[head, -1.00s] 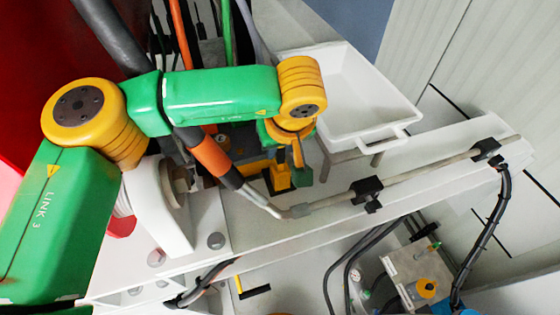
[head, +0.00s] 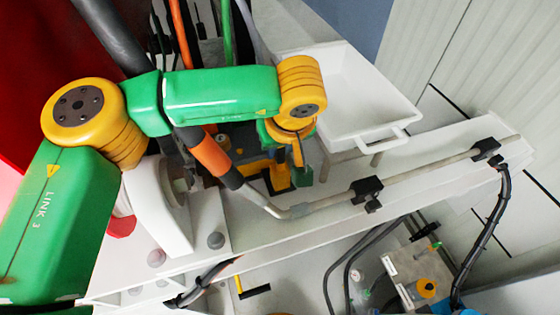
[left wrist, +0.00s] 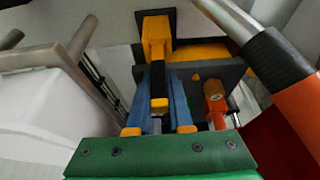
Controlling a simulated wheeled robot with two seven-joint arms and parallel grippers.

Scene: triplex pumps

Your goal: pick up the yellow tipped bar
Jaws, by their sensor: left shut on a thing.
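In the left wrist view, the blue fingers of my left gripper (left wrist: 160,98) are shut on a yellow tipped bar (left wrist: 157,45). The bar has yellow and black parts and runs up between the fingers, with a black piece at its far end. In the head view, my left gripper (head: 300,178) points down behind the metal pipe, partly hidden by my green and yellow arm. Yellow and black parts (head: 278,177) show beside it there. I cannot tell whether the bar is clear of the dark plate around it. My right gripper is not in view.
A white tray (head: 400,143) stands right of my left gripper. A metal pipe (head: 330,200) with black clamps and an orange sleeve (head: 212,160) runs close in front. A red surface (head: 30,100) lies at the left. Black hoses (head: 490,235) hang at the lower right.

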